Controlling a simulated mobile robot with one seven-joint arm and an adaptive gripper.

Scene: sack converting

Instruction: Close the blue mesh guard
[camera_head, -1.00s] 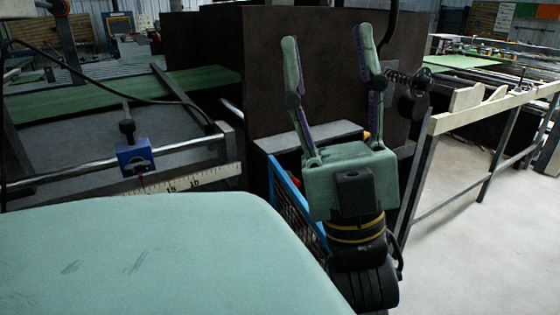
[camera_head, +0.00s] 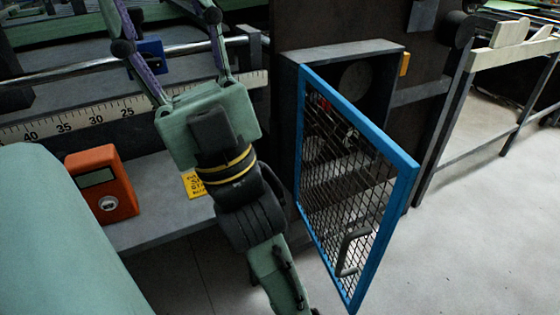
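The blue mesh guard (camera_head: 392,150) stands open, a blue-framed door with dark wire mesh. Its left upright is at the left edge of a dark grey box housing (camera_head: 350,50), and the free edge swings out toward me. A grey bar handle (camera_head: 345,255) is low on the guard near its free edge. The housing's inside shows above and through the mesh. My gripper (camera_head: 157,8) is open and empty, left of the guard and apart from it, fingers pointing up the picture. The finger ends reach the top edge of the view.
An orange device (camera_head: 104,184) and a yellow label (camera_head: 194,184) are on a grey ledge (camera_head: 160,220) at left. A ruler (camera_head: 80,120), a rail and a blue clamp (camera_head: 150,58) lie behind my gripper. Floor right of the guard is clear; a bench frame (camera_head: 470,115) stands beyond.

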